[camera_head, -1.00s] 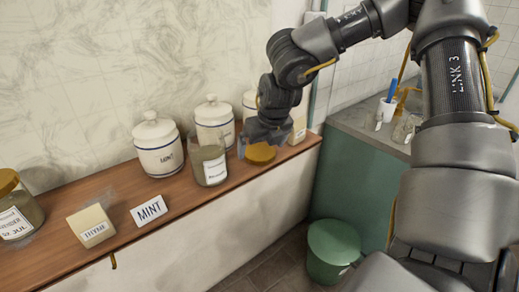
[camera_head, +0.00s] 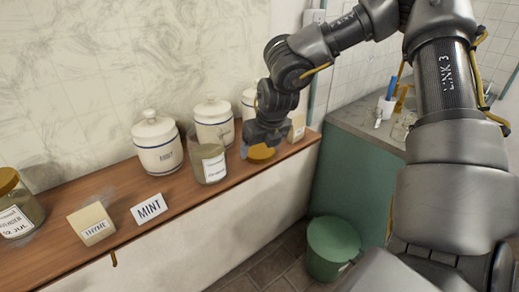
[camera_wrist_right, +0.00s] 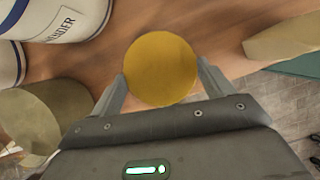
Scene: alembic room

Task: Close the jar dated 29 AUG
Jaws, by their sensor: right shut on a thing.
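An open glass jar (camera_head: 208,164) with pale contents stands on the wooden shelf, its label too small to read for a date. It also shows at the left of the right wrist view (camera_wrist_right: 38,125). A round mustard-yellow lid (camera_head: 262,152) is at the shelf's front, right of this jar. My right gripper (camera_head: 258,153) points down at it. In the right wrist view the two fingers hold the lid (camera_wrist_right: 161,72) by opposite sides. I cannot tell whether the lid touches the shelf. My left gripper is not in view.
White canisters (camera_head: 157,143) line the wall behind. A lidded jar reading 02 JUL (camera_head: 18,220), a THYME packet (camera_head: 91,224) and a MINT card (camera_head: 149,208) stand left. Another packet (camera_head: 298,126) is right of the gripper. A green bin (camera_head: 332,247) stands below.

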